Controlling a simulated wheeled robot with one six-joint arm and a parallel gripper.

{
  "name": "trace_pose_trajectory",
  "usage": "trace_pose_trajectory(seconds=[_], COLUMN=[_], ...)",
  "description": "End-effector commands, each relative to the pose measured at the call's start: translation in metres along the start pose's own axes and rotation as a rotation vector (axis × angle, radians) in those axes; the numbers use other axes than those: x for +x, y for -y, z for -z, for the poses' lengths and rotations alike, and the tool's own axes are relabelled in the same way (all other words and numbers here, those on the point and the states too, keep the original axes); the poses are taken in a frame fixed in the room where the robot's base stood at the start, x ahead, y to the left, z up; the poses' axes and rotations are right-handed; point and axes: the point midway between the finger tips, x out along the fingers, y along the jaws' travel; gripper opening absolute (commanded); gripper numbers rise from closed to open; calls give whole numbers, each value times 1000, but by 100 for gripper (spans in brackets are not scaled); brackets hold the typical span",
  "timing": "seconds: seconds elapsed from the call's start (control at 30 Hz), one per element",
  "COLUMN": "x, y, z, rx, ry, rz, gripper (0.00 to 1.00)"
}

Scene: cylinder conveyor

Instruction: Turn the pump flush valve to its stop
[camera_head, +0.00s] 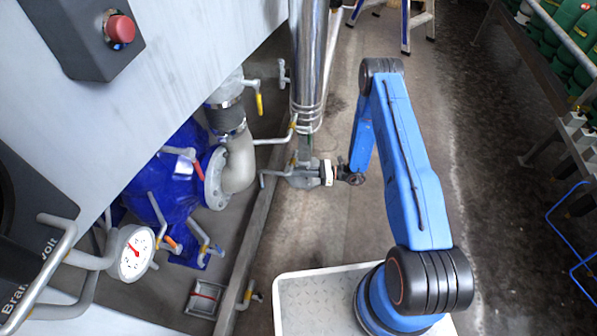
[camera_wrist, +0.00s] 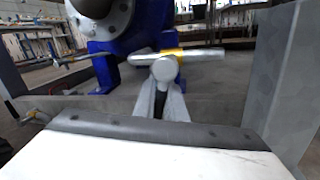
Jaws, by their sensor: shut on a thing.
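My gripper (camera_head: 312,173) reaches left from the end of my blue arm to grey metal pipework beside the steel column. In the wrist view its two pale fingers (camera_wrist: 161,92) are close together on the round grey end of a valve handle (camera_wrist: 163,68). A silver bar with a yellow band (camera_wrist: 180,55) runs crosswise just behind this end. The fingertips hide part of the handle. In the head view the gripped part is too small to make out clearly, and I cannot tell the valve's angle. The blue pump (camera_head: 160,190) stands to the left, and its blue body shows in the wrist view (camera_wrist: 140,35).
A yellow-tipped lever (camera_head: 259,103) and a red-tipped lever (camera_head: 197,170) stand out near the pump. A shiny steel column (camera_head: 308,60) rises behind my gripper. A pressure gauge (camera_head: 134,252) is at lower left. The floor right of my arm is clear up to a rack.

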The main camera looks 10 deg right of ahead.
Motion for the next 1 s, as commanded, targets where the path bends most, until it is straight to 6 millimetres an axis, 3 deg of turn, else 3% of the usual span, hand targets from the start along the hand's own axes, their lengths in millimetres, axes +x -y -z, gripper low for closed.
trace_pose_trajectory(seconds=[0.23, 0.27, 0.3, 0.33, 0.73, 1.0], x=[-1, -1, -1, -1, -7, -49], y=[0, 0, 0, 0, 1, 1], z=[0, 0, 0, 0, 0, 0], rx=[0, 0, 0, 0, -1, -1], ry=[0, 0, 0, 0, 1, 2], rz=[1, 1, 1, 1, 3, 5], gripper=[0, 18, 27, 29, 29, 29])
